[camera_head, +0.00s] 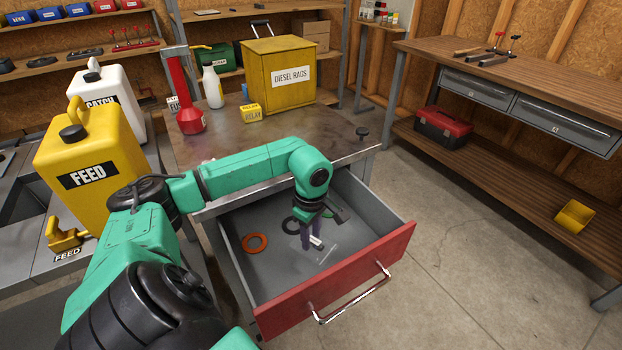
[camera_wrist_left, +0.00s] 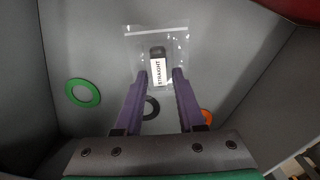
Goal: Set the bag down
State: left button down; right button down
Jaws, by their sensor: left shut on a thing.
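A clear bag (camera_wrist_left: 158,48) shows in the left wrist view, with a dark part inside and a white label reading "STRAIGHT". In the head view the bag (camera_head: 316,243) is low inside the open drawer, partly hidden by my gripper. My left gripper (camera_wrist_left: 160,78) has its purple fingers on either side of the bag's lower end and is shut on it. In the head view the left gripper (camera_head: 310,232) points down into the drawer. I cannot tell whether the bag touches the drawer floor. My right gripper is not in view.
The grey drawer (camera_head: 400,240) with a red front stands open below the workbench (camera_head: 225,165). An orange ring (camera_head: 255,243), a green ring (camera_wrist_left: 82,93) and a black ring (camera_wrist_left: 151,107) lie on its floor. A yellow FEED jug (camera_head: 88,150) stands at left. The concrete floor at right is clear.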

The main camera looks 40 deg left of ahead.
aim_at(311, 246)
pick_arm(q)
jog(key=f, duration=0.3)
jog(key=shift+s+f, duration=0.1)
jog(key=shift+s, duration=0.1)
jog(key=shift+w+f, duration=0.15)
jog(key=shift+f, duration=0.4)
jog(key=c, duration=0.5)
grip_release()
jog(key=shift+r, duration=0.2)
jog(key=shift+r, duration=0.25)
notch_tip(311, 246, up, 12)
jog(key=shift+f+b, duration=0.15)
jog(key=shift+b, duration=0.3)
